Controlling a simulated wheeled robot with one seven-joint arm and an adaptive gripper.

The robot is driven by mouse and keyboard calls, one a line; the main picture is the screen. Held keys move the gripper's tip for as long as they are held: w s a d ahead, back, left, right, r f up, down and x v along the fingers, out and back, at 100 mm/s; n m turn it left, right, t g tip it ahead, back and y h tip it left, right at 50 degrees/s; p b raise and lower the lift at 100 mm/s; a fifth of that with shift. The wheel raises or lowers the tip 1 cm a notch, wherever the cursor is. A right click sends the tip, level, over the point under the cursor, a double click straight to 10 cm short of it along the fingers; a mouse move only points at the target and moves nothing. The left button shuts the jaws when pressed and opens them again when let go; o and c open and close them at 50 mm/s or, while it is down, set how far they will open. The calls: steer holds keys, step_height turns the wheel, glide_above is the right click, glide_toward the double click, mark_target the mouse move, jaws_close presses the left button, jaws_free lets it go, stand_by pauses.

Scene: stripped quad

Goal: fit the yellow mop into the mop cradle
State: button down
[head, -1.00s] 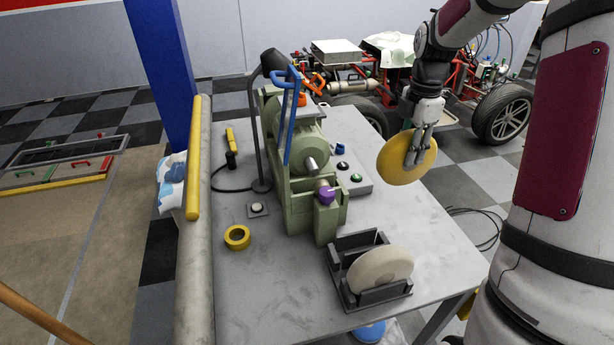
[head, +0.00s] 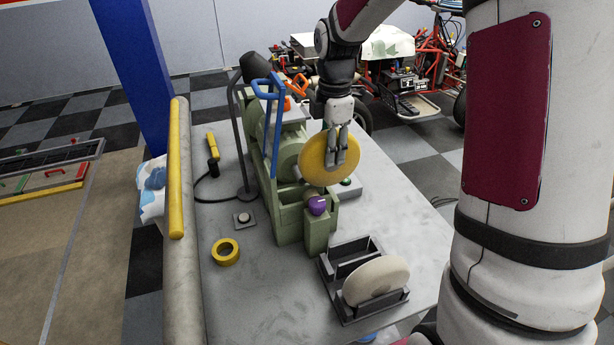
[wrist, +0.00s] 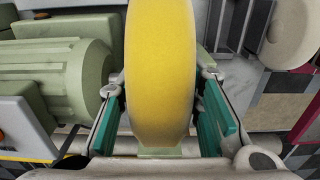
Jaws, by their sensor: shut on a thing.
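The yellow mop (head: 316,160) is a thick round disc. My gripper (head: 338,158) is shut on it and holds it up in front of the green machine in the head view. In the wrist view the yellow mop (wrist: 160,70) stands on edge between my fingers. The mop cradle (head: 328,272) is a dark grey rack near the table's front right. Its front slot holds a white mop (head: 376,281); its back slot looks empty. The mop is above and behind the cradle, apart from it. The cradle (wrist: 238,22) also shows in the wrist view, upper right.
The green machine (head: 290,225) with a purple knob (head: 317,205) stands left of the cradle. A blue handle (head: 273,125) rises from it. A yellow tape roll (head: 226,252) lies on the grey table (head: 250,290).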

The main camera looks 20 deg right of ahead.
mark_target(307, 178)
steer(key=a, duration=0.5)
steer(key=shift+a, duration=0.4)
steer(key=shift+d+f+p, duration=0.2)
steer(key=shift+f+p, duration=0.15)
steer(key=shift+f, duration=0.85)
step_height(307, 178, down, 4)
steer(key=shift+s+r, duration=0.1)
steer(key=shift+r, duration=0.1)
steer(key=shift+a+f+p, duration=0.2)
steer(key=shift+f+p, duration=0.2)
steer(key=shift+f, duration=0.1)
steer(key=shift+f, duration=0.15)
steer(key=c, duration=1.1)
jaws_free()
step_height(307, 178, up, 12)
steer(key=shift+r+b, duration=0.15)
steer(key=shift+b, duration=0.4)
